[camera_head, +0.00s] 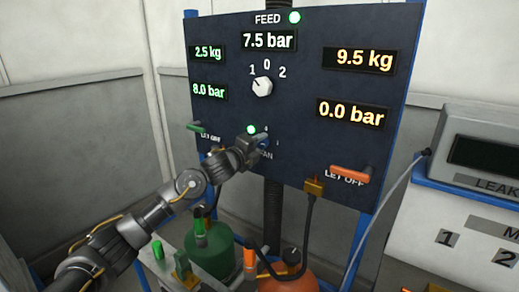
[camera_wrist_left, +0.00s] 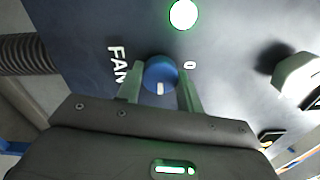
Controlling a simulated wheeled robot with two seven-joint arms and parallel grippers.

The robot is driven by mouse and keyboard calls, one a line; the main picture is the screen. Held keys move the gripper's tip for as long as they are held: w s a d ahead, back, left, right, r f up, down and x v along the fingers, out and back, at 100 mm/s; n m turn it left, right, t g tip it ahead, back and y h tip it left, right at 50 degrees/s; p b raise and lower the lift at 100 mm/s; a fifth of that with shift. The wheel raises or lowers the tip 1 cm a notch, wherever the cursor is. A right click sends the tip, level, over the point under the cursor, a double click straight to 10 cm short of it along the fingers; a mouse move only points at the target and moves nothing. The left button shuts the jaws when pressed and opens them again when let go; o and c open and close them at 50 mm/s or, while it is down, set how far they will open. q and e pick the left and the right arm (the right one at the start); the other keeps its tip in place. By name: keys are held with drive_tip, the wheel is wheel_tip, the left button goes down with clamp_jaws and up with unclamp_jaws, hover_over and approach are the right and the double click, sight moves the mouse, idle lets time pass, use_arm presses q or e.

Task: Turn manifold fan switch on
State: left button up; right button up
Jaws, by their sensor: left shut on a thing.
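The manifold fan switch is a round blue knob (camera_wrist_left: 158,70) with a white mark, on the dark panel (camera_head: 225,60) beside the FAN label. In the wrist view the mark points toward the bottom of the picture, and a "0" is printed to the right of the knob. My left gripper (camera_wrist_left: 161,80) is shut on this knob, one finger on each side. In the head view my left gripper (camera_head: 256,143) reaches the lower middle of the panel and hides most of the knob. A lamp (camera_head: 250,129) just above it is lit green. My right gripper is not in view.
A white selector (camera_head: 262,87) sits above the fan switch. A green lever (camera_head: 195,127) is at left and an orange lever (camera_head: 350,173) at right. Green (camera_head: 212,246) and orange (camera_head: 288,279) cylinders stand below. A leak-test device (camera_head: 482,150) is at right.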

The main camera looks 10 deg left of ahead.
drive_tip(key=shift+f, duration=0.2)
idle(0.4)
use_arm(q)
drive_tip(key=o, duration=1)
drive_tip(key=shift+s, duration=0.1)
drive_tip(key=shift+s+a+f, duration=0.1)
drive_tip(key=shift+s+a, duration=0.05)
drive_tip(key=shift+s, duration=0.05)
drive_tip(key=b+v, duration=0.2)
drive_tip(key=v, duration=0.8)
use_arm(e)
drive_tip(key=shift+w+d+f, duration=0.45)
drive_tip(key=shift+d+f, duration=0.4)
